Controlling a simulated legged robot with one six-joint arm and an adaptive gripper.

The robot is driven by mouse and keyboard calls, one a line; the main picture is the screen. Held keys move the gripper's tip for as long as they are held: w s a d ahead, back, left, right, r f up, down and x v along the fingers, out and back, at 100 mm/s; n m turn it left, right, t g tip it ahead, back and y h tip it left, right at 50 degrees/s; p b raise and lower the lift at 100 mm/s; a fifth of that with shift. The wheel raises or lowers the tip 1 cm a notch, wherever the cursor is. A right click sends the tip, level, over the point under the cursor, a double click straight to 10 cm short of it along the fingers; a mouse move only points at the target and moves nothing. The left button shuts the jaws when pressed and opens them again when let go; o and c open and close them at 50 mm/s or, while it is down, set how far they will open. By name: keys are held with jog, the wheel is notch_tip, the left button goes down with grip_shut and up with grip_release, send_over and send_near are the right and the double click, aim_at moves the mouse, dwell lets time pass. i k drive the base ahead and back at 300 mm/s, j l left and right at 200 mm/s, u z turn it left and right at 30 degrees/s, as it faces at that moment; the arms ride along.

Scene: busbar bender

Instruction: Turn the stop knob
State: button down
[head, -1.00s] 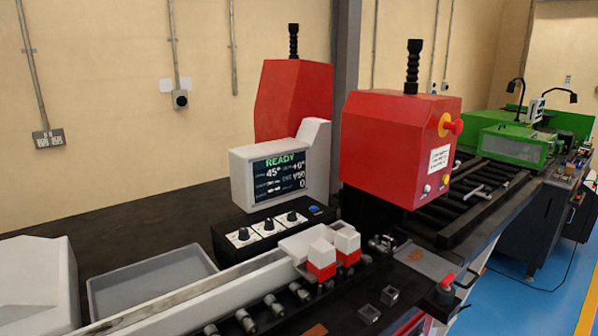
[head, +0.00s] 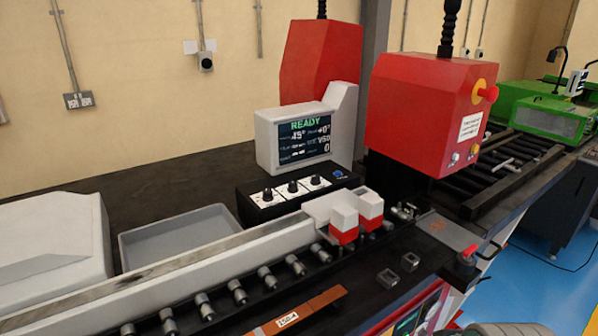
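A black control box (head: 300,201) stands on the dark bench below the display. Three round knobs with white dials sit in a row on it: a left knob (head: 267,195), a middle knob (head: 292,187) and a right knob (head: 316,181). Their labels are too small to read, so I cannot tell which is the stop knob. A blue button (head: 338,174) is at the box's right end. The display (head: 304,138) reads READY, 45° and 0, with other text unclear. My gripper is not in view.
A red machine head (head: 415,115) carries a red mushroom button (head: 488,94). A white rail (head: 215,262) with rollers and red-and-white blocks (head: 343,225) lies before the box. A grey tray (head: 175,236) is to its left. A labelled copper-coloured bar (head: 300,315) lies in front.

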aim_at(293, 188)
jog(key=i+u, duration=0.1)
jog(key=u, duration=0.25)
jog(key=i+l+u, duration=0.1)
jog(key=u, duration=0.2)
